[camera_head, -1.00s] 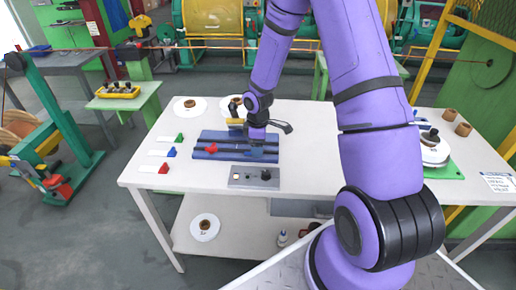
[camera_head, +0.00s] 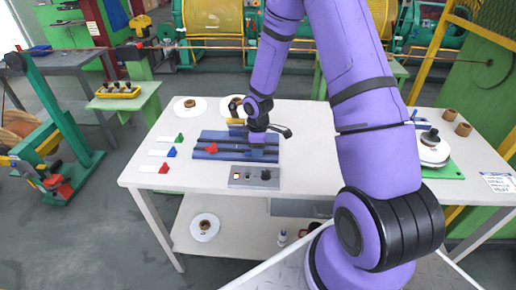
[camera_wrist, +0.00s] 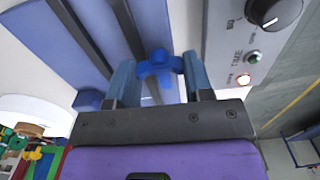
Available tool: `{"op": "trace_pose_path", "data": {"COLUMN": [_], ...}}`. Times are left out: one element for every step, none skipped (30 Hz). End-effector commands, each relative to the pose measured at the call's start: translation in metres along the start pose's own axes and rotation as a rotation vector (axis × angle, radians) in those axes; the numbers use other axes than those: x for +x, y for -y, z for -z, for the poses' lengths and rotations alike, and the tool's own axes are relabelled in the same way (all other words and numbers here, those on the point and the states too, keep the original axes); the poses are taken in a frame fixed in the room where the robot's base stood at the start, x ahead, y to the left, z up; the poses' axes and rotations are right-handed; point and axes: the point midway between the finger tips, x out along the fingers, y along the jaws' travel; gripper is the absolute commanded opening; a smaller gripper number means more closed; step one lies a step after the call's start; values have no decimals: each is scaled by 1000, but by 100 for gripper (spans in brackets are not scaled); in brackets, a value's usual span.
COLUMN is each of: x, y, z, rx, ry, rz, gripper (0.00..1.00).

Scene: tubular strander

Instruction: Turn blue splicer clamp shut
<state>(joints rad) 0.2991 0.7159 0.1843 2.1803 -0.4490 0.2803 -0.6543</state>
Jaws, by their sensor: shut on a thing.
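The blue splicer clamp (camera_wrist: 158,67) shows in the wrist view as a blue knob with several lobes. It sits between the two fingers of my gripper (camera_wrist: 159,78), which is shut on it. In the head view my gripper (camera_head: 257,147) is over the right part of the blue splicer base (camera_head: 206,137) and hides the blue clamp. A red clamp knob (camera_head: 211,149) stands on the left part of the base. Dark rails run along the base, which also shows in the wrist view (camera_wrist: 45,45).
A grey control box (camera_head: 243,183) with a dial and a lit button stands in front of the base, close to my gripper in the wrist view. Green, blue and red markers (camera_head: 171,153) lie at the left. White spools (camera_head: 186,104) stand behind.

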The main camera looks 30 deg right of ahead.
Motion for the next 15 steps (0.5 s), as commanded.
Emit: {"op": "trace_pose_path", "data": {"x": [0,0,0,0,0,0,0,0,0,0,0,0,0,0,0], "y": [0,0,0,0,0,0,0,0,0,0,0,0,0,0,0], "z": [0,0,0,0,0,0,0,0,0,0,0,0,0,0,0], "rx": [10,18,31,44,60,81,98,119,147,170,193,230,256,285,322], "ry": [0,0,0,0,0,1,1,1,1,1,1,1,1,1,1], "rz": [-1,-1,-1,-1,-1,-1,-1,-1,-1,-1,-1,-1,-1,-1,-1], "gripper": [23,23,23,23,23,23,23,23,23,23,23,23,23,23,23]}}
